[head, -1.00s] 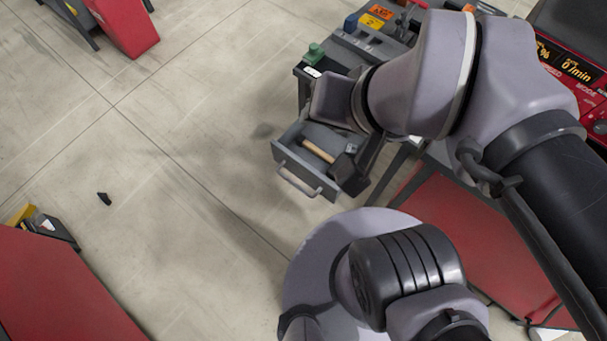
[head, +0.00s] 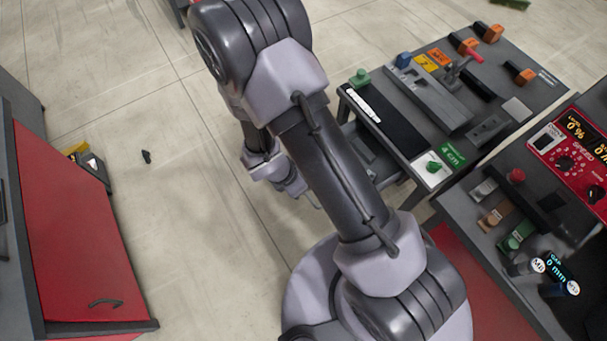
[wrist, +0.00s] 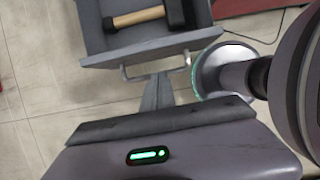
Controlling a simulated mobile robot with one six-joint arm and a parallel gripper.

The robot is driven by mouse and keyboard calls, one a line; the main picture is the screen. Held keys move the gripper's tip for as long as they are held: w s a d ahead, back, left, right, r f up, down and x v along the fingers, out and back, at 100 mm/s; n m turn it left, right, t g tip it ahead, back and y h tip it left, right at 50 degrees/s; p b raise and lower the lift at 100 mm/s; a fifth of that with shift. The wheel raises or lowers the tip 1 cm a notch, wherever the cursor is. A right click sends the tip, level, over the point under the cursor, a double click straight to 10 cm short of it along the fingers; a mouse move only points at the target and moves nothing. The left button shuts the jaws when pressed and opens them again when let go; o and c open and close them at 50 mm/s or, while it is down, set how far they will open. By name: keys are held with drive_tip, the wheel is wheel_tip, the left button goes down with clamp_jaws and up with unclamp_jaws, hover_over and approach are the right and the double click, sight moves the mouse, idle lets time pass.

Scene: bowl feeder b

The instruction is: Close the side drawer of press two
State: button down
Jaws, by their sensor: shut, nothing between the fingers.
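The open side drawer (wrist: 128,42) is at the top of the wrist view, with a wooden-handled hammer (wrist: 140,18) in it. Its bar handle (wrist: 135,72) faces my gripper. My gripper (wrist: 160,80) is shut and empty, with its fingertips close to the handle; I cannot tell whether they touch it. In the head view my arm hides most of the drawer, and only a grey part of it (head: 362,150) shows beneath the table. The fingertips are hard to make out in the head view.
The table (head: 535,70) above the drawer carries blocks, signs and a green knob. A red control panel (head: 575,145) is at the right. A red cabinet (head: 70,235) stands at the left. Open floor (head: 190,220) lies between, with a small dark object (head: 146,157) on it.

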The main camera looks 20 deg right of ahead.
drive_tip(key=b+x, duration=0.3)
drive_tip(key=x, duration=0.5)
drive_tip(key=shift+d+f+b, duration=0.15)
drive_tip(key=shift+f+b, duration=0.15)
drive_tip(key=shift+b, duration=0.1)
drive_tip(key=shift+d, duration=0.1)
